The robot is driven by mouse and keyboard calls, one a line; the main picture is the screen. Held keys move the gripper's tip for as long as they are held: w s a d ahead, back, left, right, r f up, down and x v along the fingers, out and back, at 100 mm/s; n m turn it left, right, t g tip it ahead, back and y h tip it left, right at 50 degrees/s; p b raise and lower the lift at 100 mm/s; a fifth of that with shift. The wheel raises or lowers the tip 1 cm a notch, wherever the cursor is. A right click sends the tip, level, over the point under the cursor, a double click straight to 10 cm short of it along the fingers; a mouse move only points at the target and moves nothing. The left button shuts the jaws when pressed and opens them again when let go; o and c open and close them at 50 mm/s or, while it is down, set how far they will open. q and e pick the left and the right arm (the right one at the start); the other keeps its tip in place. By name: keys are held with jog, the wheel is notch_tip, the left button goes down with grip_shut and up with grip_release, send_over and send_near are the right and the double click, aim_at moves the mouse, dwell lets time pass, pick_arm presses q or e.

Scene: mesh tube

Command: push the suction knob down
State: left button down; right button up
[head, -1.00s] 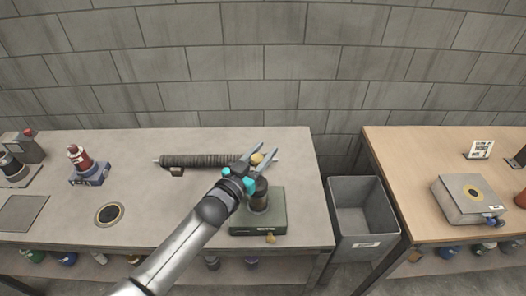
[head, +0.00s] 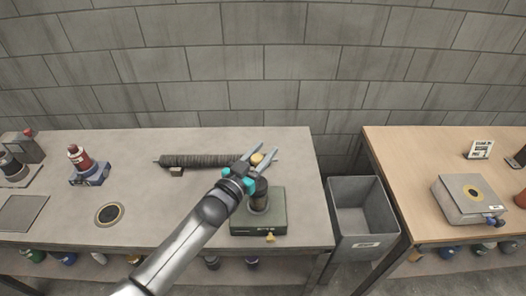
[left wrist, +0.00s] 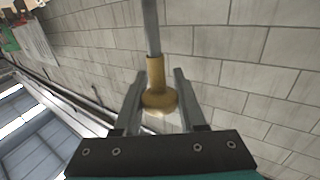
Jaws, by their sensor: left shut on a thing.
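My left gripper (head: 264,156) reaches in over the right part of the grey bench. It is shut on a yellow-tan knob (head: 257,158). In the left wrist view the two fingers stand on either side of this knob (left wrist: 159,98), and a thin grey rod runs up from it. A dark upright cylinder (head: 260,198) stands on a green box (head: 268,222) just below the gripper. A small yellow knob (head: 270,237) is at the box's front. Which knob is the suction knob I cannot tell for sure. My right gripper is not in view.
A dark ribbed tube (head: 200,160) lies behind my arm. A red bottle on a blue base (head: 88,170) and a round inset (head: 109,214) are at the left. A grey bin (head: 362,212) stands between the bench and the wooden table (head: 415,170).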

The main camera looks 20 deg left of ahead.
pick_arm(q)
notch_tip(320, 180, down, 6)
jog(key=b, duration=0.3)
jog(key=shift+s+r+b, duration=0.1)
jog(key=shift+r+b, duration=0.1)
jog(key=shift+b, duration=0.15)
jog(key=c, duration=0.8)
grip_release()
jog(key=shift+f, duration=0.1)
jog(key=shift+c, duration=0.2)
jog(key=o, duration=0.4)
jog(key=shift+r, duration=0.2)
jog(key=p+v, duration=0.1)
jog(key=v, duration=1.4)
